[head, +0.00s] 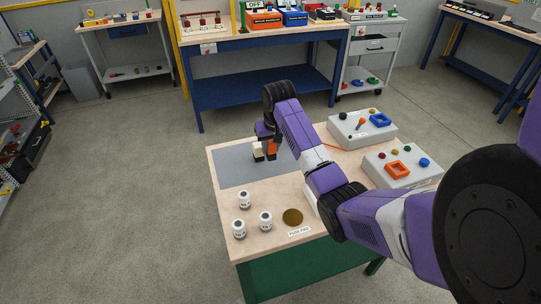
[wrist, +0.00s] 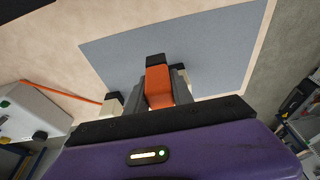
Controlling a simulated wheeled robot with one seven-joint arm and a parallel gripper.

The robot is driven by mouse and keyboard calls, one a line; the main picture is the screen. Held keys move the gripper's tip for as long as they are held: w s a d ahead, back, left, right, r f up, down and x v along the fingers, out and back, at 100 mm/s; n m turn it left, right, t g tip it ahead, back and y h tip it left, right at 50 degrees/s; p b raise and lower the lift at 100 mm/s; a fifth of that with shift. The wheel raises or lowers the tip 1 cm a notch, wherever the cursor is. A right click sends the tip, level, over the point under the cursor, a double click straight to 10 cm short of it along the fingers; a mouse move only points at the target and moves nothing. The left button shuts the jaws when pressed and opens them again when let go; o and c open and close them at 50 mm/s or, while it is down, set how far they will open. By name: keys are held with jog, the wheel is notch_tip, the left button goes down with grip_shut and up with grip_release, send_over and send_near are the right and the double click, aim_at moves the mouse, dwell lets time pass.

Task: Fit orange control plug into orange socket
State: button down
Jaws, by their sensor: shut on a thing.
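My gripper (wrist: 160,92) is shut on the orange control plug (wrist: 158,84), an orange block with a black end. In the head view, the plug (head: 272,147) shows at my gripper (head: 267,150), over the grey mat (head: 232,172). I cannot tell whether it touches the mat. A small white-and-black piece sits beside it. The orange socket (head: 398,169), a raised square frame, is on the near grey box (head: 418,178), to the right of my gripper. My arm passes between plug and socket in the head view.
The far grey box (head: 349,134) carries a blue square socket (head: 380,120). Several white jars (head: 265,221) and a bronze disc (head: 292,217) are at the table's front. An orange strip (wrist: 62,91) lies between mat and box.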

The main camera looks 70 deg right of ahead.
aim_at(271, 157)
jog(key=shift+f, duration=2.35)
jog(key=shift+f, duration=0.2)
jog(key=c, duration=1.1)
grip_release()
jog(key=shift+r, duration=0.1)
